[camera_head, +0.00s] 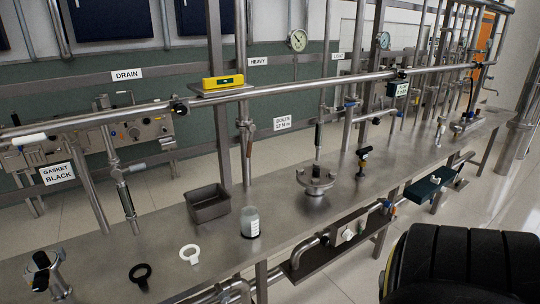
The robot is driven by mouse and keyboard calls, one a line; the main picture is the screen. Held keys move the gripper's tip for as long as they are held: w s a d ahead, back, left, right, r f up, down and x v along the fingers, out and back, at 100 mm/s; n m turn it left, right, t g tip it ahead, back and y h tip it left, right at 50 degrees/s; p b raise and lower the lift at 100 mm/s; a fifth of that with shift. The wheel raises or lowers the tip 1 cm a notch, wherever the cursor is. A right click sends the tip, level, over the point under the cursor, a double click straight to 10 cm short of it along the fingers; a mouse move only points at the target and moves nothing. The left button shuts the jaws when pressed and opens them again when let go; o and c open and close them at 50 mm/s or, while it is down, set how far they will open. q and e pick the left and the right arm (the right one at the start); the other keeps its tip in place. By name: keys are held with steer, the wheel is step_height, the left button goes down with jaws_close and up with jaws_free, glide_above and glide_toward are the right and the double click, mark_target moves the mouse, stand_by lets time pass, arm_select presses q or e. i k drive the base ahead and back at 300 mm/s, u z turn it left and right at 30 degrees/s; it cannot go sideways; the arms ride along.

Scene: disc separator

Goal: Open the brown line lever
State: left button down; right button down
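Other valves with dark handles sit on the bench and pipes, one with a black and yellow top (363,153) right of the middle. Neither of my grippers is in view.
The steel bench (330,205) runs from lower left to upper right. On it are an empty grey tray (208,203), a clear jar (250,221), a white ring (190,250), a black ring (140,271) and a flanged fitting (315,181). A long horizontal pipe (290,85) crosses above.

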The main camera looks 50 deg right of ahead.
mark_target(251, 127)
steer(key=z, duration=0.8)
steer(key=i, duration=0.35)
steer(key=z, duration=0.05)
